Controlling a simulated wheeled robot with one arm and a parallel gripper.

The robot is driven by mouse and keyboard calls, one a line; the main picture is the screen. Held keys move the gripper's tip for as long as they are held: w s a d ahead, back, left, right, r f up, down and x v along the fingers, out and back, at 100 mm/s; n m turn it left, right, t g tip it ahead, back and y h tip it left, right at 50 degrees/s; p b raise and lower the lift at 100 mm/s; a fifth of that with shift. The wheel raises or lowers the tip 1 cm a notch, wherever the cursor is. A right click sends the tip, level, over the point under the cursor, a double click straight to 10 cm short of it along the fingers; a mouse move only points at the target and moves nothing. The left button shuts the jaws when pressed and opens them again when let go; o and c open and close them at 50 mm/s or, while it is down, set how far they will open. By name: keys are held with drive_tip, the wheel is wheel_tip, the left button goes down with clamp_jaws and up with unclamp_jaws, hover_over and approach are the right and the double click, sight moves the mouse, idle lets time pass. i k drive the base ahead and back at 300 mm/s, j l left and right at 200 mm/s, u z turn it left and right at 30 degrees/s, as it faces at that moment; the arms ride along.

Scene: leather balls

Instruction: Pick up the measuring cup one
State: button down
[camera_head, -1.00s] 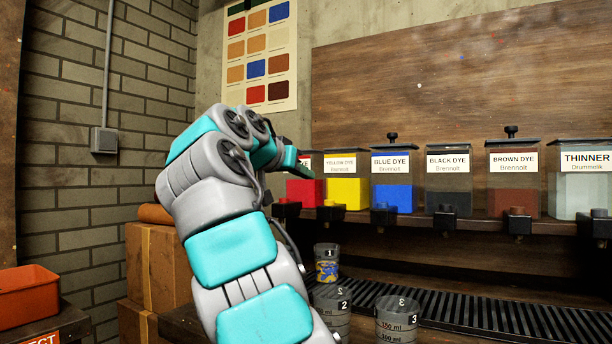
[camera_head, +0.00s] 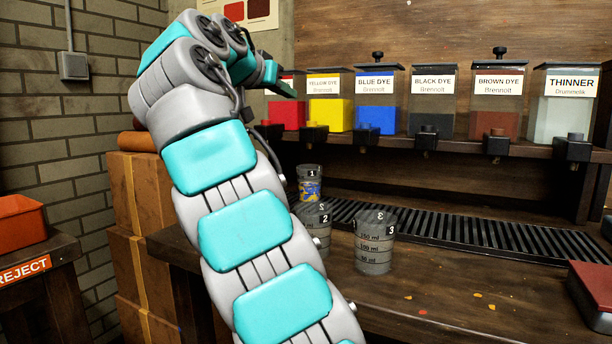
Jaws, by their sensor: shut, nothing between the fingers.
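Measuring cup one (camera_head: 309,188) is a small grey cup marked 1 with a blue and yellow patch on its side. It stands upright on the workbench, behind cup two (camera_head: 314,222), which is marked 2. Cup three (camera_head: 375,243), marked 3 and with ml lines, stands to the right and nearer. My gripper (camera_head: 284,88) is at the end of my raised arm, in front of the dye containers and higher in the picture than cup one. It is shut and empty, apart from the cups. My arm covers the bench just left of the cups.
A shelf holds dye containers, including blue dye (camera_head: 376,100) and thinner (camera_head: 567,105), with black taps below its edge. A black slotted grate (camera_head: 460,228) runs along the bench. A red-topped block (camera_head: 592,290) lies at right. An orange bin (camera_head: 18,222) stands at far left.

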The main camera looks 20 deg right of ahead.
sight(309, 177)
drive_tip(key=k+j, duration=0.2)
drive_tip(key=j, duration=0.2)
drive_tip(key=k+j, duration=0.2)
drive_tip(key=j, duration=0.2)
drive_tip(key=k+j, duration=0.2)
drive_tip(key=j, duration=0.2)
